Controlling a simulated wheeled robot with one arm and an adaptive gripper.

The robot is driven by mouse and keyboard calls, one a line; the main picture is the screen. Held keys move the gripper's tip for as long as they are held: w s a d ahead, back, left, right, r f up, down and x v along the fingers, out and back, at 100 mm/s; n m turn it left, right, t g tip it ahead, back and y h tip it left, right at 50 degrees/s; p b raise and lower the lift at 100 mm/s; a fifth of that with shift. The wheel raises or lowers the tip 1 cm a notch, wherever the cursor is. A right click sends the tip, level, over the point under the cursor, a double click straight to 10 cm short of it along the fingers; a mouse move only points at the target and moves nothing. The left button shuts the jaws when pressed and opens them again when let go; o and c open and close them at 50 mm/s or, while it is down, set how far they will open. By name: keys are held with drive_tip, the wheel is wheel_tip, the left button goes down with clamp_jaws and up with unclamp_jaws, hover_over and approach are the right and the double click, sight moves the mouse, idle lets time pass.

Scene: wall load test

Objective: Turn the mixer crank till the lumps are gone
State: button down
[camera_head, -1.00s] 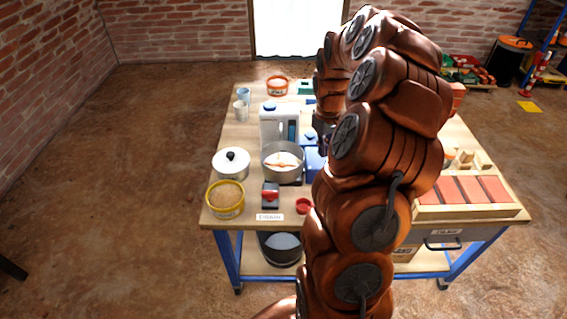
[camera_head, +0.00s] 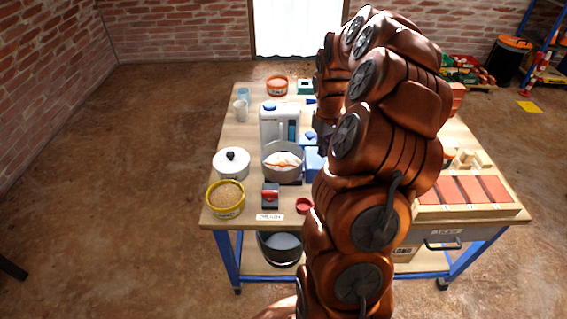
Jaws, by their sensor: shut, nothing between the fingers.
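The mixer (camera_head: 279,122) is a white upright body with a blue cap, standing in the middle of the table's left half. A grey bowl (camera_head: 268,163) sits at its front, with pale contents (camera_head: 281,160) and an orange-brown paddle across them. Whether there are lumps is too small to tell. A blue part (camera_head: 314,163) shows to the right of the bowl, partly behind my arm. I cannot make out the crank; that side is largely covered by my arm. My gripper is hidden behind my brown arm, which rises in front of the table and bends over toward the mixer's right side.
A red-and-black item (camera_head: 270,195) and a small red dish (camera_head: 304,206) lie in front. A wooden tray with red blocks (camera_head: 466,191) is at right. Cups (camera_head: 241,108) stand behind left.

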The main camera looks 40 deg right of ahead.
drive_tip(key=shift+f+b, duration=0.5)
drive_tip(key=shift+f, duration=0.9)
idle(0.4)
drive_tip(key=shift+r, duration=0.8)
idle(0.3)
drive_tip(key=shift+s, duration=0.1)
idle(0.3)
